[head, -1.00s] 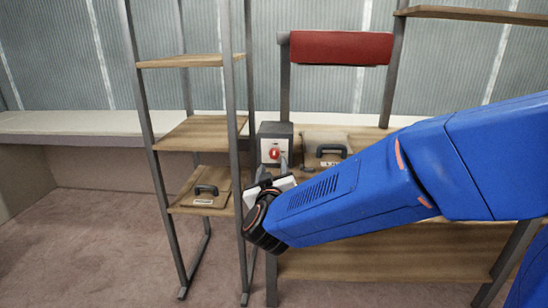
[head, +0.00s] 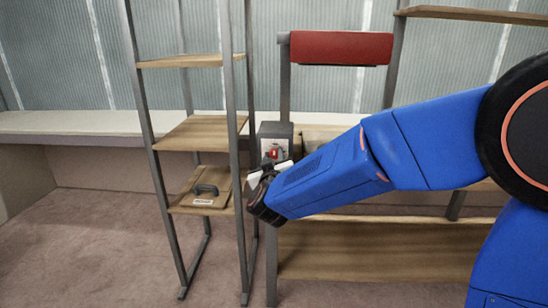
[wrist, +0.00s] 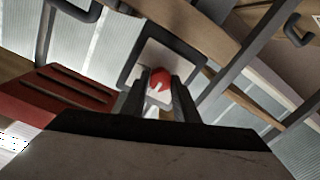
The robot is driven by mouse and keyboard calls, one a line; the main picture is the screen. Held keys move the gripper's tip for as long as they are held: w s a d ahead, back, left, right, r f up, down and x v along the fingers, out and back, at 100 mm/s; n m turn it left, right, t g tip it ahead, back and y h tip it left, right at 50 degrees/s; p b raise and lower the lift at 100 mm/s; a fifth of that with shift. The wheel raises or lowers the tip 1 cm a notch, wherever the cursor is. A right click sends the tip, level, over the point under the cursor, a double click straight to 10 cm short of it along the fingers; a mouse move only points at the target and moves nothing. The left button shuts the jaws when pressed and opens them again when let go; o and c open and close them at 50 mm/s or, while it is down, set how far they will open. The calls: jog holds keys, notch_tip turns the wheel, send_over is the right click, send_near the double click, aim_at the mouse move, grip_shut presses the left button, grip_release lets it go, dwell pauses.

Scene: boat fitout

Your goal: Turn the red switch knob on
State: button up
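The red switch knob (head: 274,153) sits on the pale front plate of a dark grey switch box (head: 276,131) on the wooden bench. In the wrist view the knob (wrist: 159,79) shows between my fingertips, with the box's dark frame (wrist: 128,72) around its pale plate. My gripper (head: 274,162) is right in front of the box, and its fingers partly cover the plate in the head view. In the wrist view the two fingers of my gripper (wrist: 160,92) are apart. I cannot tell whether they touch the knob.
A metal rack with wooden shelves (head: 195,133) stands close on the left; its upright (head: 238,150) is near my gripper. A hatch panel with a dark handle (head: 205,190) lies on its low shelf.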

jog(key=c, duration=0.5)
jog(key=shift+m, duration=0.3)
jog(key=m, duration=0.3)
jog(key=shift+m, duration=0.4)
jog(key=m, duration=0.3)
jog(key=shift+m, duration=0.4)
jog(key=m, duration=0.5)
jog(key=shift+d+f+m+h, duration=0.1)
jog(key=shift+f+m+h, duration=0.05)
jog(key=shift+m+h, duration=0.2)
jog(key=shift+m+t, duration=0.3)
jog(key=shift+m, duration=1.95)
